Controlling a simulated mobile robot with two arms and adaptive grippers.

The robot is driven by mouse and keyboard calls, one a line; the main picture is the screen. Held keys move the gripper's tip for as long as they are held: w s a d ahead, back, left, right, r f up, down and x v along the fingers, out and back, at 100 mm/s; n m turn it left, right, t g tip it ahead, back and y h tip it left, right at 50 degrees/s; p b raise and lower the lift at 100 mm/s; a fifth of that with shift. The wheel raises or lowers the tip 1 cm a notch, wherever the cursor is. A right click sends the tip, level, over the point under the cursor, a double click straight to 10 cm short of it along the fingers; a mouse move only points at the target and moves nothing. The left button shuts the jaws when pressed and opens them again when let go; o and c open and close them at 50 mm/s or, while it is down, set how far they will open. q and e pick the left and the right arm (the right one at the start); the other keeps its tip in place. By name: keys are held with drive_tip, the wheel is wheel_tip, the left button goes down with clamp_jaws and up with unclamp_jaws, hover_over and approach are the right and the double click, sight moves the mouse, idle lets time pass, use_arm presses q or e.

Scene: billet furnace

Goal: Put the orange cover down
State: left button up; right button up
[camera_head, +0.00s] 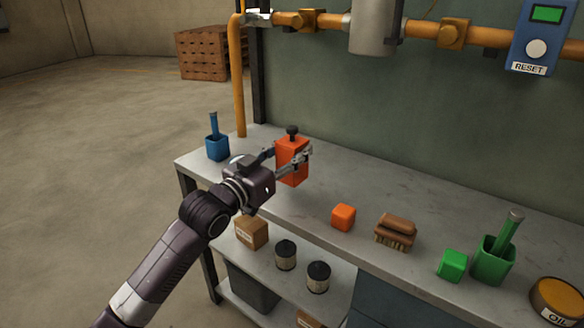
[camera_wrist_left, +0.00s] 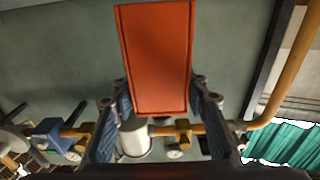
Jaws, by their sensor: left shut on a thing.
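The orange cover (camera_head: 291,163) is a tall box with a black knob on top. My left gripper (camera_head: 292,162) is shut on it, with a finger on each side. The cover looks upright at the back left part of the workbench (camera_head: 330,198); I cannot tell whether its base touches the top. In the left wrist view the cover (camera_wrist_left: 156,60) fills the upper middle between the fingers of my left gripper (camera_wrist_left: 160,100). My right gripper is not in view.
A blue holder (camera_head: 217,147) stands at the bench's left end. An orange cube (camera_head: 343,217), a brush (camera_head: 396,232), a green cube (camera_head: 452,265), a green holder (camera_head: 493,262) and an oil tin (camera_head: 557,300) stand to the right. A yellow pipe (camera_head: 238,80) rises behind.

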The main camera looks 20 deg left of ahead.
use_arm(q)
wheel_tip(320, 180, down, 4)
drive_tip(key=shift+r+b, duration=0.1)
drive_tip(key=shift+b, duration=0.4)
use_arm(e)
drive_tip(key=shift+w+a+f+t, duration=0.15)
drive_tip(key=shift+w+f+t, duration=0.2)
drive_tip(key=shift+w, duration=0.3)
use_arm(q)
drive_tip(key=o, duration=0.8)
drive_tip(key=shift+f, duration=0.25)
drive_tip(key=o, duration=0.5)
